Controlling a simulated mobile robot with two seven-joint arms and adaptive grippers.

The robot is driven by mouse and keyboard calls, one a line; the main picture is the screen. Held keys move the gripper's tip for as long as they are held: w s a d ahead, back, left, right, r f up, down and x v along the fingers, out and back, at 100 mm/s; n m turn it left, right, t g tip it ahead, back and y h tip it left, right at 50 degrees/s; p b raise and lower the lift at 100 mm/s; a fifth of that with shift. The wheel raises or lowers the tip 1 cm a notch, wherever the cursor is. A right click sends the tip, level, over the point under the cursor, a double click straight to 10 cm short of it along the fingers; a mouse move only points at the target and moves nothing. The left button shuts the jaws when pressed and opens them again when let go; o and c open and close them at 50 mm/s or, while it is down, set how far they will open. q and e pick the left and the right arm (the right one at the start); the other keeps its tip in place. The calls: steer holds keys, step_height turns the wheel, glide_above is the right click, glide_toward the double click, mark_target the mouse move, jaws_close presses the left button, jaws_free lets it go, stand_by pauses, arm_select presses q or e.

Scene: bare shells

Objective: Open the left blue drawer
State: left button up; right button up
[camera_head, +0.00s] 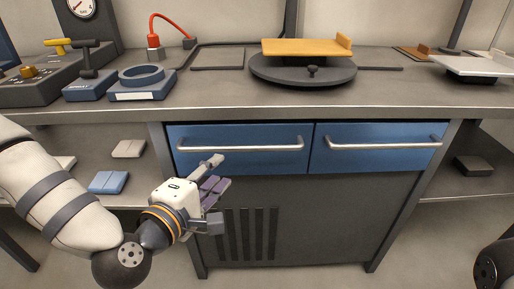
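The left blue drawer (238,164) is shut in the cabinet under the worktop. Its long silver bar handle (240,148) runs across the upper part of its front. A second blue drawer (370,158) with a like handle (385,144) sits to its right, also shut. My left gripper (218,191) is in front of the lower left part of the left drawer, below the handle's left end. Its fingers are spread apart with nothing between them, and it looks apart from the handle. My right gripper is out of view; only a bit of my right arm shows at the lower right edge.
The grey worktop (400,95) carries a dark turntable (303,76) with an orange board (305,48), blue fixtures (142,84) and a white tray (470,66). Side shelves hold small blocks, one blue (108,182). Below the drawers is a dark vented panel (320,215).

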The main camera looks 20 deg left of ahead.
mark_target(237, 150)
arm_select(q)
steer(key=x, duration=0.6)
steer(key=b+x, duration=0.1)
steer(key=x, duration=0.5)
steer(key=shift+w+a+r, duration=0.1)
steer(key=shift+a+r, duration=0.1)
steer(key=shift+r, duration=0.05)
steer(key=shift+c, duration=0.5)
jaws_close()
